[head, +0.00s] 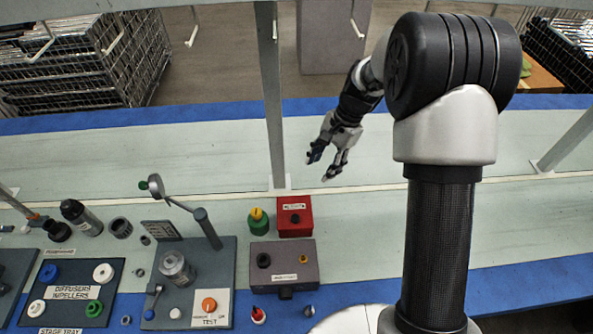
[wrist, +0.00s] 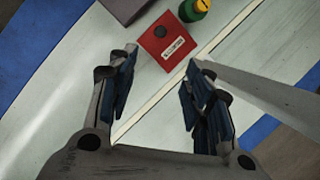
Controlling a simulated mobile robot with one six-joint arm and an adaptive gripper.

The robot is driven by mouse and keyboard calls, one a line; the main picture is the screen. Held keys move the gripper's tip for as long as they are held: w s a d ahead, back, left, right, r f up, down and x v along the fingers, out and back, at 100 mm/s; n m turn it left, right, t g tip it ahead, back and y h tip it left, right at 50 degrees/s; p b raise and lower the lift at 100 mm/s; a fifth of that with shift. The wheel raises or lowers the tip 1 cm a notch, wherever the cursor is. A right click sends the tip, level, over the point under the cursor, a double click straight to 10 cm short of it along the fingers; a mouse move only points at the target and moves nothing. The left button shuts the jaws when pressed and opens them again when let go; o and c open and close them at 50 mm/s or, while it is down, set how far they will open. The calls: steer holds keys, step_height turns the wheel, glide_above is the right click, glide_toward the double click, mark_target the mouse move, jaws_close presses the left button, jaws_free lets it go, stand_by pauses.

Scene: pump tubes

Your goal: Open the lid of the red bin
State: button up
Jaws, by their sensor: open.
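The red bin (head: 296,225) stands on the bench right of the green and yellow item. Its top is red, with a white label and a small dark knob (head: 295,218), and looks closed. In the wrist view the red bin (wrist: 160,47) lies beyond the fingertips, with the dark knob (wrist: 162,31) on its far side. My gripper (head: 327,166) is open and empty, above the bench, behind and right of the bin in the head view. In the wrist view my gripper (wrist: 163,57) has its fingers spread wide, apart from the bin.
A green cylinder with a yellow top (head: 258,222) stands close left of the bin. A grey box (head: 284,268) sits in front of it. A metal post (head: 270,95) rises behind the bin. The pale bench to the right is clear.

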mark_target(296, 217)
steer(key=a+f+b, duration=0.1)
steer(key=a+f, duration=0.1)
steer(key=f, duration=0.6)
steer(key=a+f+m+b, duration=0.1)
steer(key=a+f, duration=0.1)
steer(key=f, duration=0.6)
steer(key=s+a+f+m+g+b, duration=0.1)
steer(key=a+f, duration=0.2)
steer(key=f, duration=0.6)
steer(key=shift+y+b, duration=0.4)
steer(key=shift+r, duration=0.1)
steer(key=shift+c, duration=0.2)
jaws_close()
